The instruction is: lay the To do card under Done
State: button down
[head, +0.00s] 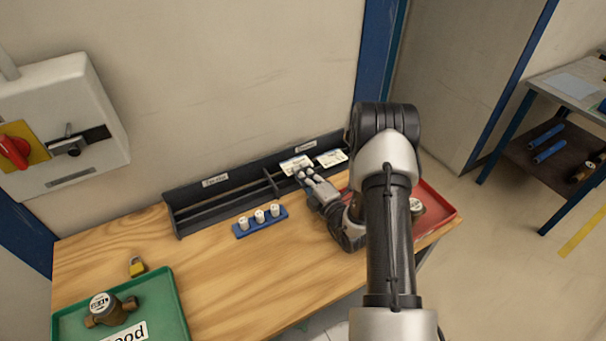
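A dark rack (205,217) stands along the back of the bench. Its left section, under a label (215,181) that seems to read To do, shows no card. Its right section has a second label (306,146), too small to read surely. Two white cards are in the right section: a left card (294,161) and a right card (331,158). My gripper (304,172) is at the left card's lower edge, its fingertips at or touching it. I cannot tell whether the fingers grip the card or only rest beside it.
A blue holder (243,232) with three white-topped pieces stands before the rack. A yellow padlock (137,268) and a green tray (166,302) with a brass meter (110,310) are at left. A red tray (439,203) with another meter (416,206) is at right, partly behind my arm.

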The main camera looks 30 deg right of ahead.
jog(key=shift+f+b, duration=0.4)
jog(key=shift+f, duration=0.15)
jog(key=shift+f, duration=0.1)
jog(key=c, duration=2.3)
grip_release()
jog(key=o, duration=0.5)
